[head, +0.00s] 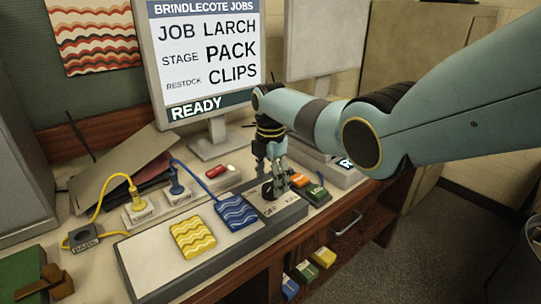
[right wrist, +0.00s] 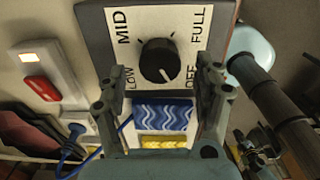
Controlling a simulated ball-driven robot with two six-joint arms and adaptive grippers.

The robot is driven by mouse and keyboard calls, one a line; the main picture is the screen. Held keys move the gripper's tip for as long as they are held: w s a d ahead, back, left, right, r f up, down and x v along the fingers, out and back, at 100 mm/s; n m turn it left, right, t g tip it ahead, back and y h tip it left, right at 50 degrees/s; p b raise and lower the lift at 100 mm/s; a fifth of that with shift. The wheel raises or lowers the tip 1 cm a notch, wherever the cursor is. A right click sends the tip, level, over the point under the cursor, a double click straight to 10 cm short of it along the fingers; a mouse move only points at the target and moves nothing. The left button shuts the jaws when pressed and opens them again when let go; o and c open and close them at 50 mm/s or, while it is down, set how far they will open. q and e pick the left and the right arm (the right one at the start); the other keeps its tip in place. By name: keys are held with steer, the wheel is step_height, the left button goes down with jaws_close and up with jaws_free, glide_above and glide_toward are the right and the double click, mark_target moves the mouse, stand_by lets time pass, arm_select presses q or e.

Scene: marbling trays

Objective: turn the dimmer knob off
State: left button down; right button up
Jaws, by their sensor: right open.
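The dimmer knob (right wrist: 158,60) is a round black knob on a pale plate (right wrist: 117,52) marked LOW, MID, FULL and OFF. A small pale mark shows at its lower edge, on the side of LOW and OFF, somewhat towards OFF. In the head view the knob (head: 268,191) is partly hidden by my right gripper (head: 278,175), just above it. In the right wrist view my right gripper (right wrist: 160,82) is open and empty, its fingers apart on either side below the knob. What seems to be my left gripper (right wrist: 257,147) shows dark and small at lower right; its jaws are unclear.
Blue (head: 236,212) and yellow (head: 192,237) wavy swatches lie left of the knob. Coloured blocks (head: 313,193) sit close to its right. A red switch (head: 216,171), plugs with cords (head: 178,187) and a monitor (head: 205,60) stand behind. The desk's front edge is near.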

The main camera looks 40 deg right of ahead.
mark_target(271, 187)
step_height(271, 187, up, 9)
stand_by(0.7)
